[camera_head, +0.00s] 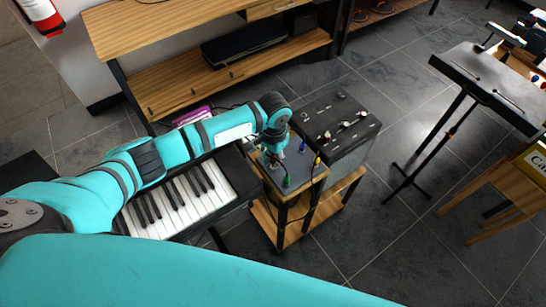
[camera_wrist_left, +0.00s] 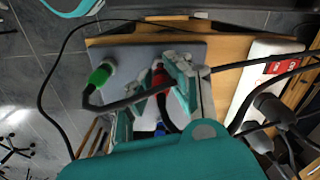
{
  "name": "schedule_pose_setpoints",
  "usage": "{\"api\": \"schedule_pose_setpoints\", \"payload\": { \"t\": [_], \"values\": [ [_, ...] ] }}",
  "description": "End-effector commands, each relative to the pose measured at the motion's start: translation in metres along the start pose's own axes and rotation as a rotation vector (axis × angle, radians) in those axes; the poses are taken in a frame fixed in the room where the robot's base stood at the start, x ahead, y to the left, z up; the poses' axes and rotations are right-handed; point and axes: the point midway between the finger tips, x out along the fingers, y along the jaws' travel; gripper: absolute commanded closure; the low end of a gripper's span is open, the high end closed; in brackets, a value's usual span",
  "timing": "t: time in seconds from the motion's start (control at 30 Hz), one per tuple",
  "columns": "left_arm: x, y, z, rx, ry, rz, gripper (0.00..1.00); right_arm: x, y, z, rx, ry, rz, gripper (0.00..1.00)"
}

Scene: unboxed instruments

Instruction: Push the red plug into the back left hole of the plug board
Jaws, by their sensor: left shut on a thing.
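The grey plug board (camera_head: 273,178) lies on top of a small wooden stand; its grey face also shows in the wrist view (camera_wrist_left: 129,58). My left gripper (camera_head: 275,154) is over the board, its fingers pointing down. In the wrist view the left gripper (camera_wrist_left: 160,98) is shut on the red plug (camera_wrist_left: 158,76), which has a black cable. Whether the red plug's tip is in a hole is hidden. A green plug (camera_head: 286,182) stands at the board's near side, a yellow plug (camera_head: 317,161) at its right and a blue plug (camera_head: 302,147) further back. My right gripper is out of view.
A keyboard (camera_head: 180,203) stands left of the stand, under my left arm. A black amplifier (camera_head: 338,125) is close behind and right of the board. Loose black cables cross the wrist view around the gripper. A music stand (camera_head: 485,80) is further right.

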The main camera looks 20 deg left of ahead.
Motion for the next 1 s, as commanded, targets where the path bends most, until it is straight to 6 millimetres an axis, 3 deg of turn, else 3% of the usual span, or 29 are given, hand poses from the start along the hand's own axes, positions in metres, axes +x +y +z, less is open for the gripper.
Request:
{"api": "schedule_pose_setpoints", "payload": {
  "t": [1.0],
  "values": [
    [-0.0002, 0.0002, -0.0006, 0.000, 0.000, 0.000, 1.00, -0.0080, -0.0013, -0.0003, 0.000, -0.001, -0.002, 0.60]
  ]
}}
